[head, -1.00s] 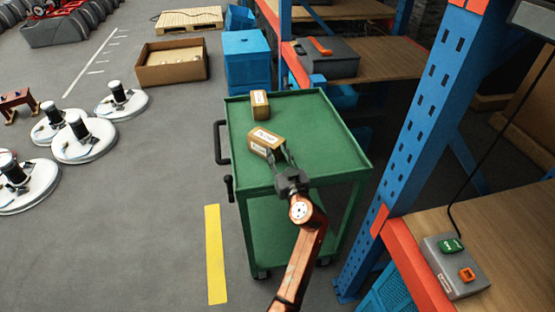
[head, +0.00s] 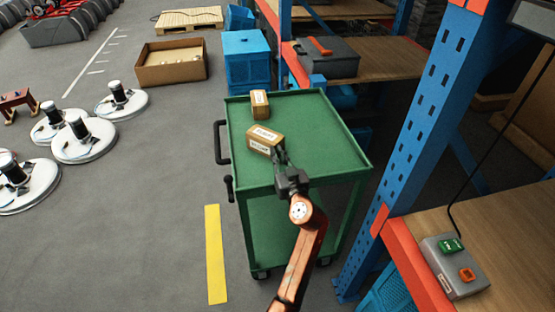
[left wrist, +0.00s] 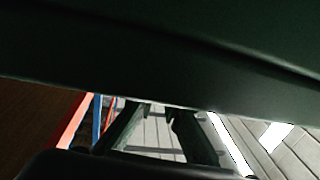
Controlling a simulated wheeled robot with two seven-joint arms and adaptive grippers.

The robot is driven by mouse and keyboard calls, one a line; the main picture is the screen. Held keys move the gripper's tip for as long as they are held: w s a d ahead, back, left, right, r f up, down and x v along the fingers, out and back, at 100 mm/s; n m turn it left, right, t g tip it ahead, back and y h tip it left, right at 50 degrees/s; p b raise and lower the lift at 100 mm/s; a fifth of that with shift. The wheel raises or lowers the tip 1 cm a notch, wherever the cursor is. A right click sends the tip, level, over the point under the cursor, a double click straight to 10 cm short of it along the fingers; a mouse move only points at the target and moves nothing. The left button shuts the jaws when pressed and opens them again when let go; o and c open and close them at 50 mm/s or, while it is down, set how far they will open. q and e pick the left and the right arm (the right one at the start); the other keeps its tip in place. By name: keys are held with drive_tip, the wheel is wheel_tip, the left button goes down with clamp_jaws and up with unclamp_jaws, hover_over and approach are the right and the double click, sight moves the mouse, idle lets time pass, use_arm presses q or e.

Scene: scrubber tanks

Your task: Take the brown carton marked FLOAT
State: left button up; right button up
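A brown carton with white labels (head: 264,139) is near the middle of the green cart's top tray (head: 315,140). Its lettering is too small to read with certainty. A smaller brown carton (head: 260,104) stands behind it on the tray. My left gripper (head: 279,154) reaches in from the near side and looks shut on the near right corner of the nearer carton. I cannot tell if that carton is clear of the tray. In the left wrist view a dark surface hides the fingertips, and no carton can be made out. My right gripper is not in view.
A blue and orange rack (head: 420,120) stands close on the cart's right, with a grey button box (head: 455,266) on its near shelf. Blue crates (head: 247,62) and an open cardboard box (head: 172,64) are behind. The tray's right half is clear.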

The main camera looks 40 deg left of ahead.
use_arm(q)
drive_tip(key=o, duration=1.6)
drive_tip(key=shift+d, duration=0.1)
